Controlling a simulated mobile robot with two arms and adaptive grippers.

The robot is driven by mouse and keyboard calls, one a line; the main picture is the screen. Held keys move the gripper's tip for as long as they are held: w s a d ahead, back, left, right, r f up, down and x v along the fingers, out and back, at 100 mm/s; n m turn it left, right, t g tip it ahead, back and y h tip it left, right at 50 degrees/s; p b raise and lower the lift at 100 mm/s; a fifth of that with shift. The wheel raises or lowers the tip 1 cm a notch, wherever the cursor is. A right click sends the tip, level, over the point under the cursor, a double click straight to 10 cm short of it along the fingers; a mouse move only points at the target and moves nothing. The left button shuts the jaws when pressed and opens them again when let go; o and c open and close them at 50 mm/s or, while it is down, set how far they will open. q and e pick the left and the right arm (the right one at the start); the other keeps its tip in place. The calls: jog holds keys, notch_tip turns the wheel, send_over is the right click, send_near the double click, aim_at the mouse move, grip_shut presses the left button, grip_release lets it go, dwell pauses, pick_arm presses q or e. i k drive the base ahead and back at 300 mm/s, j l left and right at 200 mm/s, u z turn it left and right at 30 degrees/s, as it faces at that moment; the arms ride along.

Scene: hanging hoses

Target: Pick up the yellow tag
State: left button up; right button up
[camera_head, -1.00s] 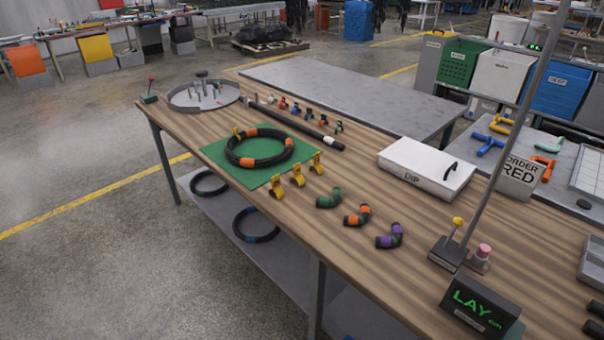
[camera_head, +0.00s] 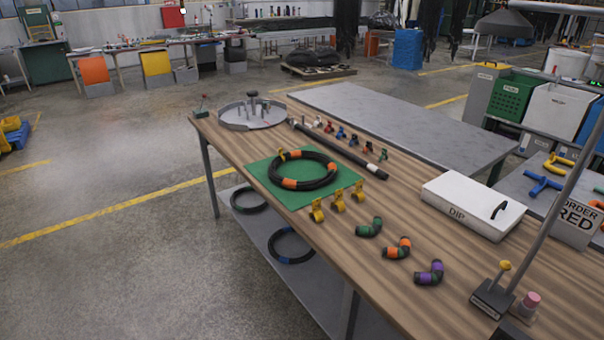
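A small yellow piece (camera_head: 282,155), perhaps the yellow tag, sits at the upper left of a black hose coil (camera_head: 329,178). The coil has orange bands and lies on a green mat (camera_head: 258,169) on the wooden workbench. Three yellow clamp-like pieces, a left one (camera_head: 317,211), a middle one (camera_head: 338,202) and a right one (camera_head: 358,195), stand in a row by the mat's front right edge. They are too small to tell whether one is a tag. Neither of my grippers shows.
Elbow fittings with green (camera_head: 369,227), orange (camera_head: 397,247) and purple (camera_head: 429,273) bands lie right of the clamps. A white DIP box (camera_head: 470,206), a black rod (camera_head: 340,152) and a round grey tray (camera_head: 228,119) are also on the bench. A metal post (camera_head: 545,230) rises at right.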

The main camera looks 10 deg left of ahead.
aim_at(338, 201)
jog(key=z, duration=0.35)
jog(key=i+j+z, duration=0.1)
jog(key=j+z, duration=0.3)
jog(key=i+j+z, duration=0.1)
jog(key=z, duration=0.35)
jog(key=j+z, duration=0.4)
